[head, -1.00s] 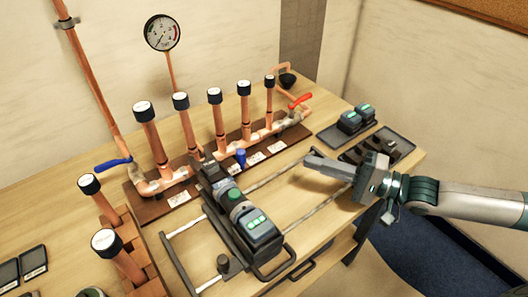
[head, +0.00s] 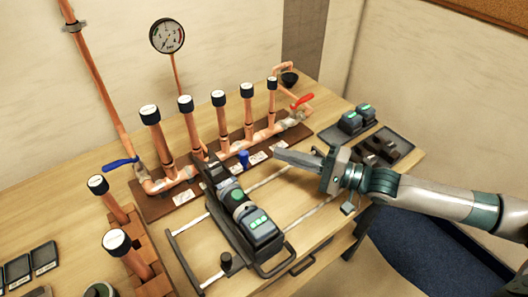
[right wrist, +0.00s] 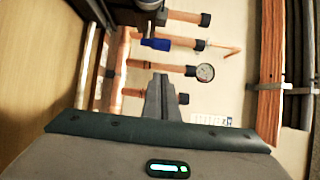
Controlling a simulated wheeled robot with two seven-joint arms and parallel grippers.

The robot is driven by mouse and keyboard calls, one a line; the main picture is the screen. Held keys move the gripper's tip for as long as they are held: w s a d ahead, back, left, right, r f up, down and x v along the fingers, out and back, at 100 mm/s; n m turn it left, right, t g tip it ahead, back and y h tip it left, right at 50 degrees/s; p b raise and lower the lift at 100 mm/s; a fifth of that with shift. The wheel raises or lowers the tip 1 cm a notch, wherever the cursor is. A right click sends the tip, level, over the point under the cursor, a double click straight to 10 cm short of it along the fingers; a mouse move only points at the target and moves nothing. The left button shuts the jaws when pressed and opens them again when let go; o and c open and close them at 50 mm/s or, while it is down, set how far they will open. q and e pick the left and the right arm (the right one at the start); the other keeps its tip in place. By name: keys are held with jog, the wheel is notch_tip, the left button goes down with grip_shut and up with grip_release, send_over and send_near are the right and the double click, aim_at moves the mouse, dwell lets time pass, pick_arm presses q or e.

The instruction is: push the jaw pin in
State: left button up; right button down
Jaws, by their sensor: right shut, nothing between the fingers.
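The press tool (head: 240,210) lies in a sliding rail frame on the bench, its dark jaw head towards the copper manifold. The jaw pin appears to be the blue piece (head: 243,157) beside the jaw head. It also shows in the right wrist view (right wrist: 157,44), sticking out beside the tool's dark head. How deep it sits is hard to tell. My right gripper (head: 278,155) is shut and empty, its tips a short way right of the blue pin with a gap between. Its closed fingers also show in the right wrist view (right wrist: 160,82). My left gripper is not in view.
The copper manifold (head: 205,165) with black-capped upright pipes stands behind the tool. A red lever (head: 301,101) and a blue lever (head: 121,162) are at its ends. A dark tray (head: 395,145) with battery packs is at the right. Capped pipes (head: 117,245) stand front left.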

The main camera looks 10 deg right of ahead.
jog(key=shift+w+a+p, duration=0.2)
jog(key=shift+a+p, duration=0.55)
jog(key=shift+a, duration=0.65)
jog(key=shift+w+a+p, duration=0.2)
jog(key=shift+a+p, duration=0.5)
jog(key=shift+a, duration=0.7)
